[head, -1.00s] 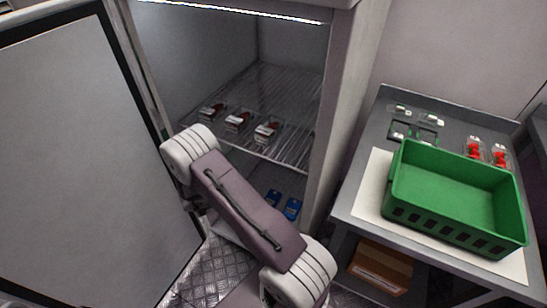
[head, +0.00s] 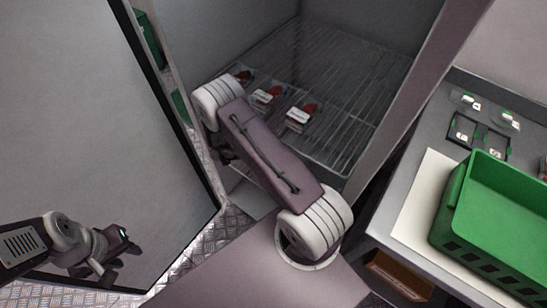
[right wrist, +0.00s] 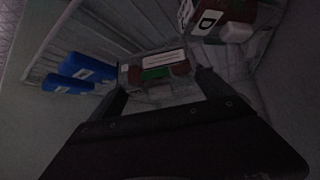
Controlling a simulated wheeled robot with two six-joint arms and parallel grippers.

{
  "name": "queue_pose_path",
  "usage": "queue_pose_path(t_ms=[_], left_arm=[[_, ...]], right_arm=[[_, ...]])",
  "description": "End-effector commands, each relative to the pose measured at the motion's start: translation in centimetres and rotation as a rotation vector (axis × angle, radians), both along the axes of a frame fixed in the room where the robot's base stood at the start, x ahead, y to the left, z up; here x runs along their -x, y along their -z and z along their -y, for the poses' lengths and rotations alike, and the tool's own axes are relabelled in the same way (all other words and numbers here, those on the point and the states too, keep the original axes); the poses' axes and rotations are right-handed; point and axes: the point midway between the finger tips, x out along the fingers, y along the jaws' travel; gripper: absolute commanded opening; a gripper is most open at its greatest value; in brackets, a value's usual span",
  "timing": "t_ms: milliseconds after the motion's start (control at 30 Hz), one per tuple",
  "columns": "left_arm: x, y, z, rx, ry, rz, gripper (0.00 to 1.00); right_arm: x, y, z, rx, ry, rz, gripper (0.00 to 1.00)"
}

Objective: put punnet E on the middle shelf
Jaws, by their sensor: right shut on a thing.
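A clear punnet (right wrist: 155,72) with red fruit, a white label and a green patch sits between the fingers of my right gripper (right wrist: 160,88) in the right wrist view; I cannot read its letter. Three punnets of red fruit stand in a row on a wire shelf (head: 345,75): a left one (head: 243,77), a middle one (head: 267,95) and a right one (head: 299,114). My left gripper (head: 118,262) looks open and empty at lower left, before the door.
The open cabinet door (head: 90,130) fills the left. A green crate (head: 500,180) stands on the side table (head: 410,190) at right. In the dim right wrist view, two blue labelled blocks (right wrist: 85,70) lie left and a D-marked punnet (right wrist: 225,22) is upper right.

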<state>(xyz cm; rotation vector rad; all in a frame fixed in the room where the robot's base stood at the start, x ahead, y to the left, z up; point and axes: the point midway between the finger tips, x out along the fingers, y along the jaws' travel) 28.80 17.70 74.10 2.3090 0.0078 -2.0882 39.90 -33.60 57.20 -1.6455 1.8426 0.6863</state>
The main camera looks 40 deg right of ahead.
Motion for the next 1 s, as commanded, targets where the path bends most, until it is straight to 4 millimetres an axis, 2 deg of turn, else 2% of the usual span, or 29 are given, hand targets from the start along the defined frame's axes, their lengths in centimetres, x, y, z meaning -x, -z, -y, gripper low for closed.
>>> queue_pose_path(t_ms=[67,300,333,367,767,800,1000], left_arm=[[0.0,0.1,0.0,0.0,0.0,0.0,0.36],[0.0,1.5,0.0,0.0,0.0,0.0,0.36],[0.0,1.5,0.0,0.0,0.0,0.0,0.36],[0.0,1.4,0.0,0.0,0.0,0.0,0.36],[0.0,1.7,0.0,0.0,0.0,0.0,0.36],[0.0,1.6,0.0,0.0,0.0,0.001,0.36],[0.0,1.6,0.0,0.0,0.0,0.0,0.36]], right_arm=[[0.0,0.2,0.0,0.0,-0.001,0.001,0.4],[0.0,3.8,0.0,0.001,-0.001,0.0,0.4],[0.0,3.8,0.0,0.0,-0.001,0.0,0.41],[0.0,3.7,0.0,0.0,-0.002,0.001,0.33],[0.0,4.5,0.0,-0.002,-0.002,-0.002,0.33],[0.1,4.4,0.0,-0.002,-0.002,-0.002,1.0],[0.0,4.4,0.0,-0.002,-0.003,-0.001,1.0]])
